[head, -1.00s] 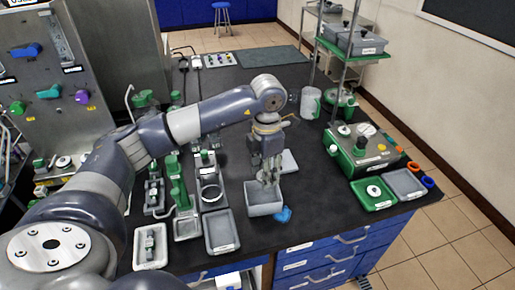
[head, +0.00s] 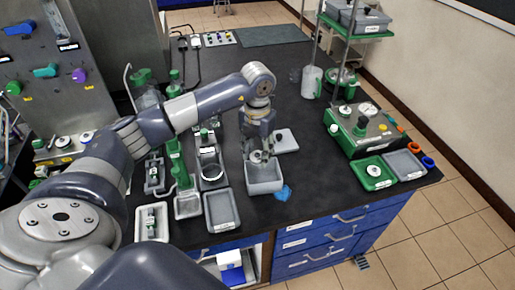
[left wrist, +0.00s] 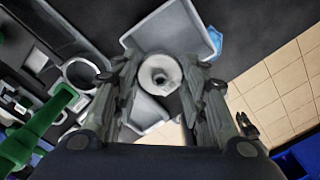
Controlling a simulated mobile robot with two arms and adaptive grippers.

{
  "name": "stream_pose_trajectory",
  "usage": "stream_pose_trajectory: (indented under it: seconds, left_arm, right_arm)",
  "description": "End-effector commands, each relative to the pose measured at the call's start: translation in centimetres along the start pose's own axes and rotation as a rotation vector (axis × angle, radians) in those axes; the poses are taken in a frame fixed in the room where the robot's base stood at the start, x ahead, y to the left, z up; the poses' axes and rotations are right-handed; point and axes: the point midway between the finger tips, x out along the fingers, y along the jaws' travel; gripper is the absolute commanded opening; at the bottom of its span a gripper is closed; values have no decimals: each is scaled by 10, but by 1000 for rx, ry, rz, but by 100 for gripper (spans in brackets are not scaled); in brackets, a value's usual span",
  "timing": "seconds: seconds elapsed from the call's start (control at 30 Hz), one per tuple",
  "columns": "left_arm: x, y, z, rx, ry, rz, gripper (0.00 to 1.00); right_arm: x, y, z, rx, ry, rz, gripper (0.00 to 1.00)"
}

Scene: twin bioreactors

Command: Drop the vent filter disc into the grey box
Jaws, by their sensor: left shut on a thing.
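My left gripper (head: 261,154) points down over the grey box (head: 264,186), an open container near the front edge of the bench. It is shut on the vent filter disc (left wrist: 160,74), a pale round piece with a hub in its middle, seen between the fingers in the left wrist view. In the head view the disc (head: 258,157) shows small and pale at the fingertips, near the box's rear rim. The grey box also shows beyond the fingers in the left wrist view (left wrist: 176,32). My right gripper is not in view.
A crumpled blue cloth (head: 284,193) lies right of the box. A pale flat tray (head: 291,145) lies behind it, and a grey tray (head: 222,211) to its left. A green-and-grey device (head: 362,130) stands at the right. Bare dark bench lies between.

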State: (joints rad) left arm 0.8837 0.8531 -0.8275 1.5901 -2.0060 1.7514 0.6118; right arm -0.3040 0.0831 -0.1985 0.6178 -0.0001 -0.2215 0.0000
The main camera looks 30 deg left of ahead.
Motion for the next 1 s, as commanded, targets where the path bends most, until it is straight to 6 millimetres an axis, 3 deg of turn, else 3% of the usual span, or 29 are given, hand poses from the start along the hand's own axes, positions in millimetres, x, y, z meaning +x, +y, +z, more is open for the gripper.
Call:
stream_pose_trajectory:
  seconds: [0.33,0.37,0.43,0.47,0.83,1.0]
  left_arm:
    - [7,0,0,1,0,0,26]
    - [7,0,0,1,0,0,44]
    - [7,0,0,1,0,-1,60]
    - [7,0,0,1,0,0,63]
    - [4,0,0,2,-1,-1,63]
    - [-17,0,1,2,-4,-2,63]
  right_arm:
    - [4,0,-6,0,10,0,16]
    - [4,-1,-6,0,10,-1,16]
    - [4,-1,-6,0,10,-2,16]
    - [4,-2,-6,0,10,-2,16]
    - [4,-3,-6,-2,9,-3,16]
    - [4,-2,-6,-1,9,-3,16]
